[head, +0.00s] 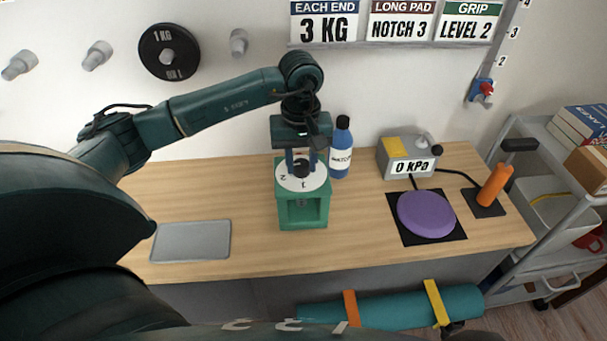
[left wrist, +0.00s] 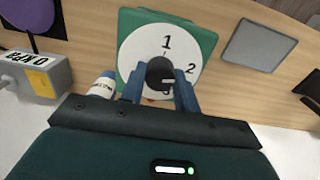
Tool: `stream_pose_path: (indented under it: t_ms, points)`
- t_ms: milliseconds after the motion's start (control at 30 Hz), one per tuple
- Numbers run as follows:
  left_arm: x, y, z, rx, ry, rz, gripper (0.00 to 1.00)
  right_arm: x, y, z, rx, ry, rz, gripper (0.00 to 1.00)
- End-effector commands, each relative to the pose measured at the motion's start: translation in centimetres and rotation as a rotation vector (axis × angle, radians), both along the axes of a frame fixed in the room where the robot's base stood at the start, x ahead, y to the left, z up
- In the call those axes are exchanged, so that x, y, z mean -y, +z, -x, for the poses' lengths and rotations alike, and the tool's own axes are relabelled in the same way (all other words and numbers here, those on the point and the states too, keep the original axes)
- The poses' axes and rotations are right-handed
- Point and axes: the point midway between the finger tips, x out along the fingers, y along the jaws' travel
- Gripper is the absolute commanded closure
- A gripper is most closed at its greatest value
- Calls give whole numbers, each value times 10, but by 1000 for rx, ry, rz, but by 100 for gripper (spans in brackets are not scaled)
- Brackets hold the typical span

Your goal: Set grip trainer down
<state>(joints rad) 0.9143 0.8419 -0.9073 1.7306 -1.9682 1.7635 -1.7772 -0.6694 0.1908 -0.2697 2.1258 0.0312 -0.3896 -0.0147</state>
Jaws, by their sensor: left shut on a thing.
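The grip trainer appears to be the green block (head: 288,212) with a white numbered dial (head: 318,184) on top. It stands upright on the wooden desk, as far as I can see. My left gripper (head: 301,165) comes down from above, its blue fingers shut on the black knob at the dial's centre. In the left wrist view, the fingers (left wrist: 165,85) close on both sides of the black knob (left wrist: 158,72). The white dial (left wrist: 140,60) shows 1 and 2 there, and the green block (left wrist: 200,38) lies behind it. My right gripper is not in view.
A blue bottle (head: 340,155) stands close right of the block. Further right are a gauge box (head: 396,158) reading 0 kPa, a purple pad (head: 426,214) and an orange handle (head: 494,186). A grey tray (head: 191,241) lies left, with bare desk between. A wall card (head: 465,27) reads GRIP LEVEL 2.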

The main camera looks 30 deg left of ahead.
Motion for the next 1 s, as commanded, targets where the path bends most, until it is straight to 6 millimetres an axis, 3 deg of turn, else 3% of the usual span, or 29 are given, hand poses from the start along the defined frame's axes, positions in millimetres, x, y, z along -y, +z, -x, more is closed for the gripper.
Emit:
stream_pose_path:
  t_ms: [300,633,667,900,1000]
  points:
    - [0,-36,1,-1,-1,0,100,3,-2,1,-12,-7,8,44]
    - [0,-41,0,1,-2,-1,100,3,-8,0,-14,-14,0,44]
    - [0,-42,0,-1,-2,-1,68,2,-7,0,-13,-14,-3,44]
    - [0,-40,1,-1,-2,-1,49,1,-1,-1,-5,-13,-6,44]
    - [0,-40,1,-1,-2,-1,47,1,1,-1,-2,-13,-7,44]
